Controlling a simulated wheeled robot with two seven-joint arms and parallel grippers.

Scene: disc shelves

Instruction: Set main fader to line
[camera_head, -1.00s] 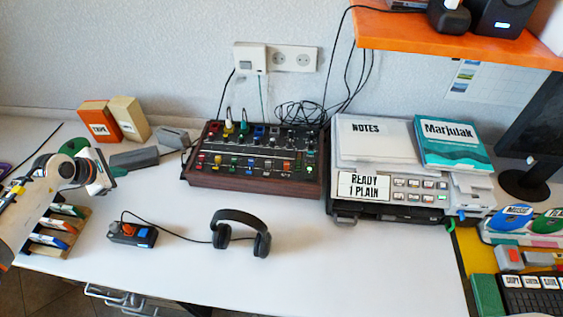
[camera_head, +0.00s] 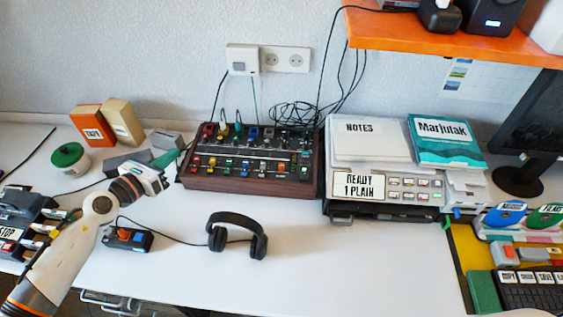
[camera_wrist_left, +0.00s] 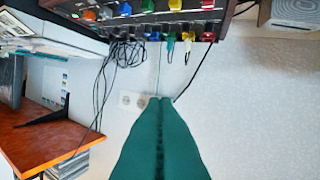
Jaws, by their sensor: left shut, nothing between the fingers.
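The mixer (camera_head: 186,183), a dark console with wooden sides, stands on the desk against the wall. It carries several coloured knobs and fader caps. I cannot tell which one is the main fader, and any line beside it is too small to read. In the left wrist view, part of the mixer's panel (camera_wrist_left: 152,17) shows at the top with coloured knobs and plugs. My left gripper (camera_head: 176,155) is beside the mixer's left end, with its green fingers pointing toward it. In the left wrist view its fingers (camera_wrist_left: 159,100) are closed together and empty. My right gripper is out of view.
Headphones (camera_head: 238,222) and a small switch box (camera_head: 127,238) lie on the front desk, joined by a cable. A printer-like device (camera_head: 385,210) stands right of the mixer. Grey blocks (camera_head: 165,139) and a green-lidded pot (camera_head: 69,158) are at left. Cables rise behind the mixer.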

